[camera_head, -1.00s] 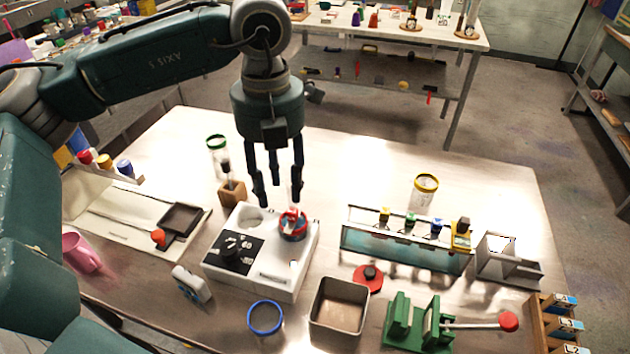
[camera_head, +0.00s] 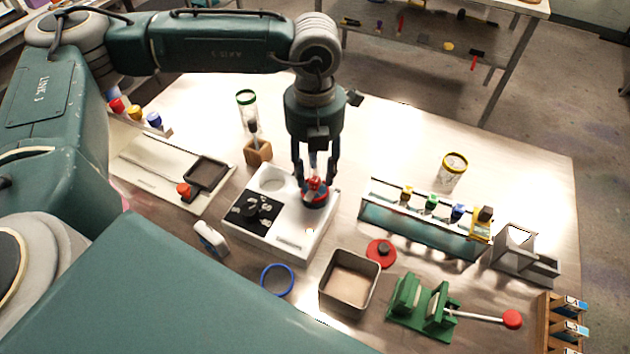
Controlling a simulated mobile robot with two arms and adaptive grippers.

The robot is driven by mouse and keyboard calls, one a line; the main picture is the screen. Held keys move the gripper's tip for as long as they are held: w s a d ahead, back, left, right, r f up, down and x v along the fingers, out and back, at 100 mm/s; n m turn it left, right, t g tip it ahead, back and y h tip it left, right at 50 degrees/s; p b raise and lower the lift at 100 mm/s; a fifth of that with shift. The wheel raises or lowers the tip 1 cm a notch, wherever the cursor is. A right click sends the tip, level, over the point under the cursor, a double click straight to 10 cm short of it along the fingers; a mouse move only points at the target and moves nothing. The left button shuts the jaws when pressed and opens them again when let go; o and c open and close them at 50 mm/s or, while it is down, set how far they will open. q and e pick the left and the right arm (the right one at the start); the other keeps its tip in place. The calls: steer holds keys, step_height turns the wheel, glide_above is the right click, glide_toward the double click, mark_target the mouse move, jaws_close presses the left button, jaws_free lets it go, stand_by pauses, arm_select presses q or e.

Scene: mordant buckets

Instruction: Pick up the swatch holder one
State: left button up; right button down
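A red-topped round piece (camera_head: 315,196) sits in the right-hand well of a white block (camera_head: 303,241). I cannot tell from any mark whether it is swatch holder one. My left gripper (camera_head: 316,180) points straight down over this piece. Its fingers are spread and stand around the red top, with no clear sign of closing on it. The fingers hide part of the piece. My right gripper is not in view.
Close by are an empty well (camera_head: 272,184), a black dial panel (camera_head: 257,209), a wooden block with a dark handle (camera_head: 258,152), an open square tin (camera_head: 349,284), a blue ring (camera_head: 277,279) and a green clamp (camera_head: 422,306). A glass trough (camera_head: 424,231) stands to the right.

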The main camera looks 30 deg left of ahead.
arm_select(q)
steer(key=shift+f, duration=0.9)
jaws_close()
steer(key=shift+r, duration=0.1)
